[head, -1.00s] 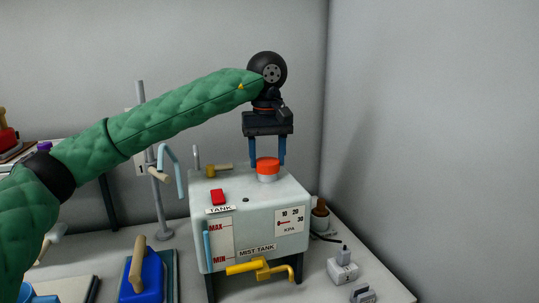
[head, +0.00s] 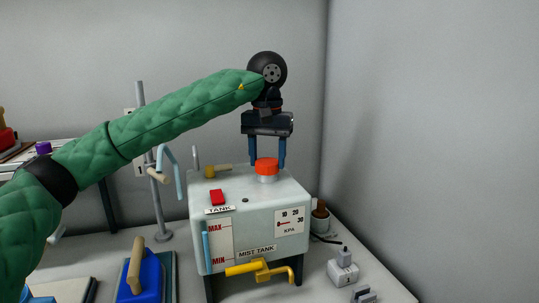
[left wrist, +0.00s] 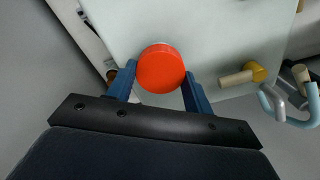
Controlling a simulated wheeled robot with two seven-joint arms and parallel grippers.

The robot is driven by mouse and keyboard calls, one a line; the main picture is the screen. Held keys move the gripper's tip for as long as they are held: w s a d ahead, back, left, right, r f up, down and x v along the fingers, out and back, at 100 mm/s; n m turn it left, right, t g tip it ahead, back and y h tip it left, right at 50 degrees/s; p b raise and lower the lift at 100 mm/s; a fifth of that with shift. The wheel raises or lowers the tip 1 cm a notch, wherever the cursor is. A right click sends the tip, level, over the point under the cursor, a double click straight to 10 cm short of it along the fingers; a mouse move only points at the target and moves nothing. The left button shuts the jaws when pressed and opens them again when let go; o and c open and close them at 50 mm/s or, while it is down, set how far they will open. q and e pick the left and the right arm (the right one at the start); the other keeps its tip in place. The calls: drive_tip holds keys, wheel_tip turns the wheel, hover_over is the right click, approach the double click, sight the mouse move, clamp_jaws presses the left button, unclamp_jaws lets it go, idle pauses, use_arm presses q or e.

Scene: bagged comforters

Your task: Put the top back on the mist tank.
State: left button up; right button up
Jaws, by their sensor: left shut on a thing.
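The mist tank (head: 228,238) is a pale grey-green box on dark legs, standing on the bench. Its orange-red round top (head: 267,164) sits upright at the grey neck (head: 267,179) on the tank's upper face. Whether it is fully seated or turned tight cannot be told. My left gripper (head: 268,158) points down from above, shut on the top with one blue finger on each side. In the left wrist view the top (left wrist: 161,68) lies between the fingers. My right gripper is not in view.
A yellow tap (head: 260,270) sticks out in front. A blue tool (head: 145,278) lies at left, a white socket block (head: 342,273) at right.

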use_arm(q)
drive_tip(key=m, duration=0.2)
drive_tip(key=f+m, duration=0.1)
drive_tip(key=m, duration=0.2)
drive_tip(key=shift+w+a+b, duration=0.1)
drive_tip(key=shift+w+b, duration=0.05)
drive_tip(key=shift+b, duration=0.25)
drive_tip(key=shift+f+m, duration=0.1)
drive_tip(key=shift+m, duration=0.3)
drive_tip(key=m, duration=0.4)
drive_tip(key=shift+a+b, duration=0.1)
drive_tip(key=shift+b, duration=0.25)
drive_tip(key=o, duration=1.1)
drive_tip(key=shift+w, duration=0.1)
drive_tip(key=shift+o, duration=0.5)
drive_tip(key=shift+s+d+r, duration=0.2)
